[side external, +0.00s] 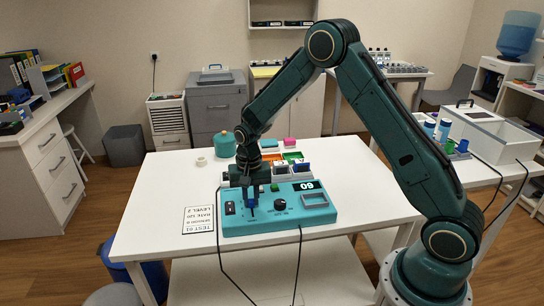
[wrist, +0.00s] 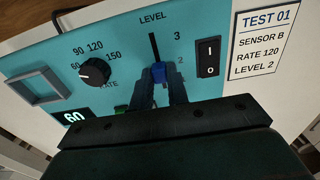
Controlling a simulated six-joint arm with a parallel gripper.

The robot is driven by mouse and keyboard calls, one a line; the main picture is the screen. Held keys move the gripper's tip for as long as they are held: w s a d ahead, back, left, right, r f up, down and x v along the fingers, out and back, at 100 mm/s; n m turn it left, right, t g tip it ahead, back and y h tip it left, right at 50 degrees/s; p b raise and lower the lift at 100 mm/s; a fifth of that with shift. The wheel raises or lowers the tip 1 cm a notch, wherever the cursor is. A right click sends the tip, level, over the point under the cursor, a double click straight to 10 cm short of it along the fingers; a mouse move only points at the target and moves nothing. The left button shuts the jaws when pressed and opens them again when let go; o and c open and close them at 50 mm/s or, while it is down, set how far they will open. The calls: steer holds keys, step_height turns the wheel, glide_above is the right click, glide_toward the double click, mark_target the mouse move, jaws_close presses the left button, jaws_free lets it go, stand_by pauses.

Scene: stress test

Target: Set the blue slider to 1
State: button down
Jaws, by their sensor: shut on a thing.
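The teal test panel (side external: 280,222) lies on the white table. In the wrist view, the blue slider (wrist: 158,71) sits in a dark vertical slot (wrist: 153,45) under the word LEVEL. It is beside or just below the mark 2, and the mark 3 is higher up. My gripper (wrist: 159,82) is shut on the blue slider, one finger at each side. In the side view, my gripper (side external: 252,203) points down at the panel's left part.
A black rocker switch (wrist: 208,57) is right of the slider in the wrist view. A rate knob (wrist: 95,71) and a display (wrist: 74,117) reading 60 are left. A card (side external: 199,219) reads sensor B, rate 120, level 2. Cables (side external: 299,245) hang off the front.

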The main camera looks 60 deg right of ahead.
steer(key=shift+w+d, duration=1.05)
steer(key=shift+d, duration=0.05)
steer(key=c, duration=1.4)
jaws_free()
steer(key=shift+o, duration=0.2)
steer(key=shift+r, duration=0.1)
step_height(320, 180, up, 14)
